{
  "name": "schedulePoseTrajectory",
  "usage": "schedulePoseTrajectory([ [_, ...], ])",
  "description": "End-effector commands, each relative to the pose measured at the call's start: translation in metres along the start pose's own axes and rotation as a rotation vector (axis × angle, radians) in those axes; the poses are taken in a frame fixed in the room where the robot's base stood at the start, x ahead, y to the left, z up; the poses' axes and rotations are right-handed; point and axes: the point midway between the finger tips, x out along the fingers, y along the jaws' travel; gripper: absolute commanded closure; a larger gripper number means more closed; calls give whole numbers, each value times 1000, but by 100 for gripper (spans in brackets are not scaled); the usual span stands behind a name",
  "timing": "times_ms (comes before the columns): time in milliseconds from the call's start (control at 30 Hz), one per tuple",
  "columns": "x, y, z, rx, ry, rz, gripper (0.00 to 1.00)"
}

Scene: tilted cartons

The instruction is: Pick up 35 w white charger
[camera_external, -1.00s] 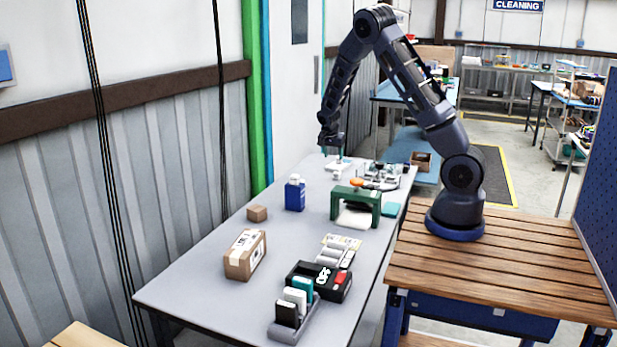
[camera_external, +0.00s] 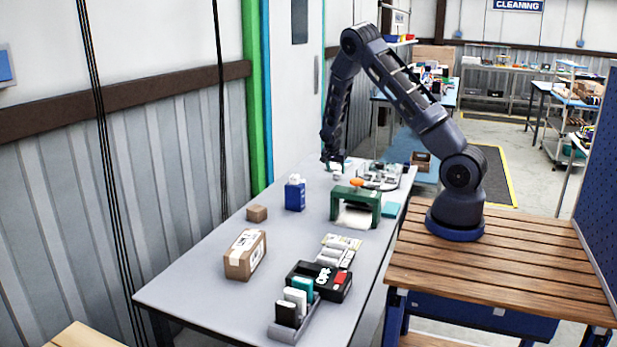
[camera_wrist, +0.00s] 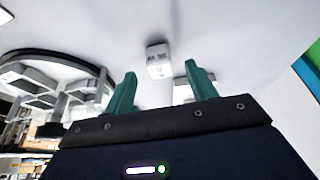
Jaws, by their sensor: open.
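The white charger (camera_wrist: 158,62) is a small white block with dark port slots, lying on the grey table. In the wrist view it shows beyond and between my two green fingers. My gripper (camera_wrist: 158,88) is open, with nothing between the fingers. In the external view my gripper (camera_external: 333,165) points down over the far part of the table, close above the small white charger (camera_external: 337,177), which it partly hides. I cannot tell the exact gap between them.
A second white item (camera_wrist: 184,94) is partly hidden behind the right finger. A grey rack-like fixture (camera_wrist: 50,75) stands to the left in the wrist view. The table's left front is clear.

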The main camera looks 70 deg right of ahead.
Motion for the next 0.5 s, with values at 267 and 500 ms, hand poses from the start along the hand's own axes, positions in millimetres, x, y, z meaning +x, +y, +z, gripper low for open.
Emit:
schedulePoseTrajectory([
  [267, 32, 0, 0, -2, 0, 0, 44],
  [500, 32, 0, 0, -2, 1, -1, 52],
])
